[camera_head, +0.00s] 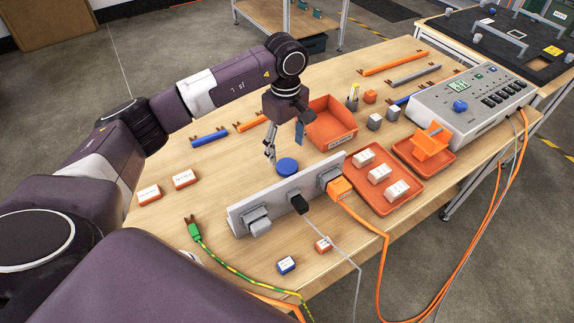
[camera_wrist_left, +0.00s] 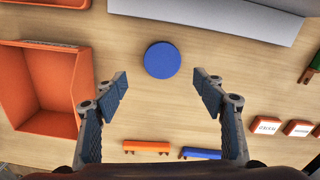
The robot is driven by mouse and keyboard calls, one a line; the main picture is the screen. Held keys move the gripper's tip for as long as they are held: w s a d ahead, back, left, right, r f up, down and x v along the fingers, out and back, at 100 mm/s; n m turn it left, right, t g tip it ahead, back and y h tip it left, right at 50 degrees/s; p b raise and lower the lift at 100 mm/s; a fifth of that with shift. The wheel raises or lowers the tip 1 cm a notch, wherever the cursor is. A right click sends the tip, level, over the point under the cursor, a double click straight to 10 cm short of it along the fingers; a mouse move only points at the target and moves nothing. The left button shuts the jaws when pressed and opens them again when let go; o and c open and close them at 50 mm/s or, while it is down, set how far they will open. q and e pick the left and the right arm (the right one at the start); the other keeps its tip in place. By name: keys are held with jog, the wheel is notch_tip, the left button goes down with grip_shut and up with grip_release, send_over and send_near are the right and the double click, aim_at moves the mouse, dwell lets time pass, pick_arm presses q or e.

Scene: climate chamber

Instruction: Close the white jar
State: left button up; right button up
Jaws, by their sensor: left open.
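A round blue disc, like a lid (camera_head: 287,166), is on the wooden table behind the grey socket strip. It also shows from above in the left wrist view (camera_wrist_left: 162,60). I see no white jar body; whether one is under the blue disc I cannot tell. My left gripper (camera_head: 284,146) points down just above and behind the disc, apart from it. In the left wrist view its fingers (camera_wrist_left: 161,92) are spread wide with nothing between them, and the disc lies beyond the fingertips. My right gripper is not in view.
The grey socket strip (camera_head: 240,213) with plugs and cables stands close in front of the disc. An orange bin (camera_head: 336,124) stands behind the disc to the right. An orange tray (camera_head: 411,200) holds white blocks at the right. Bare table lies left of the disc.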

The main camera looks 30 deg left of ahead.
aim_at(287, 165)
pick_arm(q)
jog(key=shift+s+d+f+p, duration=0.1)
jog(key=shift+s+f+p, duration=0.05)
jog(key=shift+f+p, duration=0.2)
jog(key=f, duration=0.2)
jog(key=f+p, duration=0.1)
jog(key=shift+s+d+f, duration=0.2)
jog(key=shift+f, duration=0.6)
jog(key=c, duration=0.8)
